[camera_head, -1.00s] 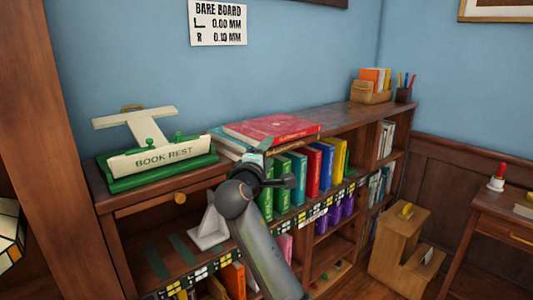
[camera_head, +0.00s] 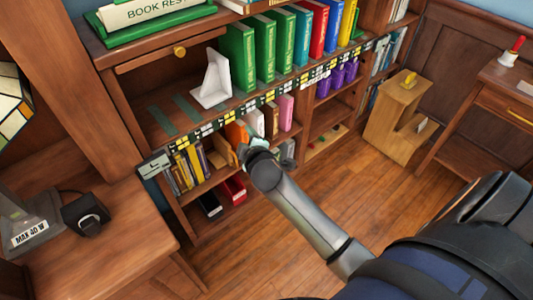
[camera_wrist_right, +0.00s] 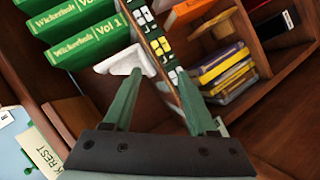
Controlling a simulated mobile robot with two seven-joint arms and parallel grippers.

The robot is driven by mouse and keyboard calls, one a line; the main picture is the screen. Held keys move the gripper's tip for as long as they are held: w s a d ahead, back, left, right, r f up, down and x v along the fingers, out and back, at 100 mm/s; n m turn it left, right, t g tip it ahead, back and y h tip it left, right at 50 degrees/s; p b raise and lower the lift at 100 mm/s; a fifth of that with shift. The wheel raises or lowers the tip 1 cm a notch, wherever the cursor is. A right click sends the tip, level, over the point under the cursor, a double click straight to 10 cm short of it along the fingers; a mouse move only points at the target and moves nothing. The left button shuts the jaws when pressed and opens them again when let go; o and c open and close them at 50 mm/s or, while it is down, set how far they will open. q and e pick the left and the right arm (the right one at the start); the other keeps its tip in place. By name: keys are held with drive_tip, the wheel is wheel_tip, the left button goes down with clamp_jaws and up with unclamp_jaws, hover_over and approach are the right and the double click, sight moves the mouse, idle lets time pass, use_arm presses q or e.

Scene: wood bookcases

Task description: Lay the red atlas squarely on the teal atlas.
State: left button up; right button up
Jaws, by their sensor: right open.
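The red atlas is not in the head view now. Only a sliver of pale and teal book edges (camera_head: 240,5) shows at the top border, too little to tell how the atlases lie. My right gripper (camera_head: 250,147) is in front of the lower bookcase shelves, well below the bookcase top. In the right wrist view my right gripper (camera_wrist_right: 158,75) has its two green fingers apart with nothing between them. My left gripper is not in view.
Green volumes (camera_head: 238,55) and a white bookend (camera_head: 214,82) stand on the upper shelf. The green book rest (camera_head: 140,30) is on the bookcase top. A wooden step stool (camera_head: 392,125) stands right, a desk (camera_head: 95,240) at lower left. The floor between is clear.

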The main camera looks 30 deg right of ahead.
drive_tip(key=s+a+f+m+g+y, duration=0.1)
drive_tip(key=s+a+f+m+y, duration=0.1)
drive_tip(key=s+f, duration=0.3)
drive_tip(key=s+a+f+m+g+y, duration=0.1)
drive_tip(key=s+a+f, duration=0.4)
drive_tip(key=s, duration=0.6)
drive_tip(key=s+a+f+m+g+y, duration=0.1)
drive_tip(key=s+a+f+m+y, duration=0.2)
drive_tip(key=s+f, duration=0.3)
drive_tip(key=s+m, duration=0.1)
drive_tip(key=s, duration=0.2)
drive_tip(key=shift+a, duration=0.2)
wheel_tip(320, 180, up, 3)
drive_tip(key=p, duration=0.3)
drive_tip(key=shift+r, duration=0.2)
